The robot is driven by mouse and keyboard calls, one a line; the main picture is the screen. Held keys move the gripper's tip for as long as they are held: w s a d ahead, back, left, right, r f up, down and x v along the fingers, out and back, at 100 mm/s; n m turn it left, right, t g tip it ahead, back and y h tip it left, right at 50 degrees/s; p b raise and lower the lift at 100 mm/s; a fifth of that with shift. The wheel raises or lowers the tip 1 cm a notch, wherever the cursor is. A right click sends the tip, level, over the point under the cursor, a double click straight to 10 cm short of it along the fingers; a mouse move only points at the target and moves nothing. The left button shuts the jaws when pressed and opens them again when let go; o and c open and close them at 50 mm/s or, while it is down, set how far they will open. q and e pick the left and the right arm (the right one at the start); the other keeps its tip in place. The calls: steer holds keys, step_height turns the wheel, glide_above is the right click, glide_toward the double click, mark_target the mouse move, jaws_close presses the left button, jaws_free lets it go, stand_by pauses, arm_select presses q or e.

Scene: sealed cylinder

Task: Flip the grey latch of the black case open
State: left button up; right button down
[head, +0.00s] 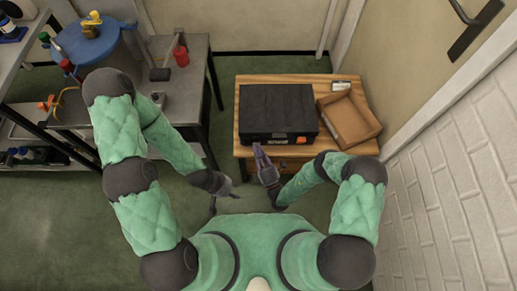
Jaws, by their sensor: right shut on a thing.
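The black case (278,108) lies closed on a wooden table (242,84), its front side facing me. My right gripper (257,147) is at the left part of the case's front edge, its fingertips up against it. It is shut on what seems to be the grey latch, which the fingers hide. An orange latch (301,141) shows on the right part of the case's front. My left gripper (225,203) hangs lower and to the left, short of the table, with its fingers spread and empty.
An open brown box (350,118) stands right of the case, with a small white item (341,85) behind it. A grey workbench (190,85) with a red container (181,56) and a blue drum (88,45) are at left. A brick wall (450,190) is at right.

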steer(key=shift+s+f+n+t+y, duration=0.25)
steer(key=shift+f+n+t+y, duration=0.25)
steer(key=shift+n+y, duration=0.3)
steer(key=c, duration=1.3)
jaws_free()
steer(key=shift+f, duration=0.1)
steer(key=v, duration=1.2)
steer(key=shift+f, duration=0.15)
